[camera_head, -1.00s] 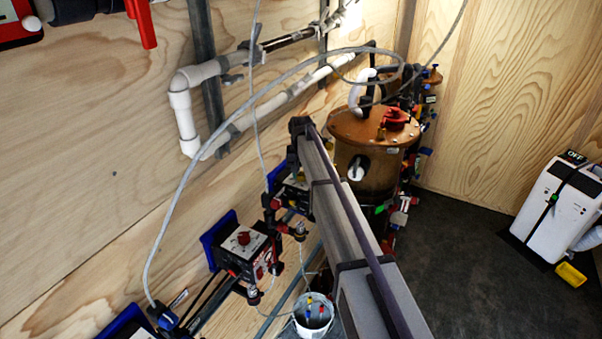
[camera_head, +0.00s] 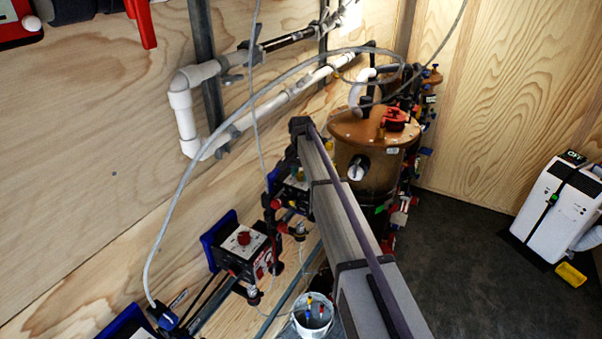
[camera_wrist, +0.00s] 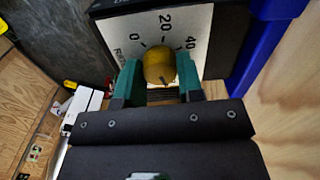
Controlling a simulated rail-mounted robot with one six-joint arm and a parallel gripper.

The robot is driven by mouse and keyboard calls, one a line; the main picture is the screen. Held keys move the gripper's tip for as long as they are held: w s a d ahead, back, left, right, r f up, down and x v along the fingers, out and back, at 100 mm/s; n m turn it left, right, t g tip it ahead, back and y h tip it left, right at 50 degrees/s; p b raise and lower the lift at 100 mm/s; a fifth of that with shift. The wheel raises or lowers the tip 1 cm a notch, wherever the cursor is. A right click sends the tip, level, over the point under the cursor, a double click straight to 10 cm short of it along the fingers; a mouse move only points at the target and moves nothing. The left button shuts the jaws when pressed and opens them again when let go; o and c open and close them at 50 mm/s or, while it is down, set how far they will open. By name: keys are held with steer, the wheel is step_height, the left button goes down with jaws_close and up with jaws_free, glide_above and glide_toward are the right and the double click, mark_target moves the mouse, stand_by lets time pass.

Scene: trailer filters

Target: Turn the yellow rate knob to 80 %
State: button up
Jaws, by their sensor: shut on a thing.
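The yellow rate knob (camera_wrist: 159,66) sits on a white dial plate (camera_wrist: 190,28) in the wrist view. The printed marks 0, 20 and 40 show around its far side; the rest of the scale is hidden. A dark pointer line shows on the knob's near side, toward my gripper. My gripper (camera_wrist: 158,82) has its two green fingers on either side of the knob and is shut on it. In the head view the yellow knob (camera_head: 300,174) is a small spot on the pump behind my arm; the gripper itself is hidden there.
A pump with a red knob (camera_head: 243,238) stands to the left on the same rail. A white bucket (camera_head: 312,318) stands below. A brown lidded tank (camera_head: 345,129) is beyond my arm. A blue bracket (camera_wrist: 258,60) stands close at right in the wrist view.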

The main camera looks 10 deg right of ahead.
mark_target(301, 173)
steer(key=o, duration=0.9)
steer(key=shift+r, duration=0.1)
step_height(301, 173, up, 8)
steer(key=p, duration=0.8)
steer(key=shift+f, duration=0.35)
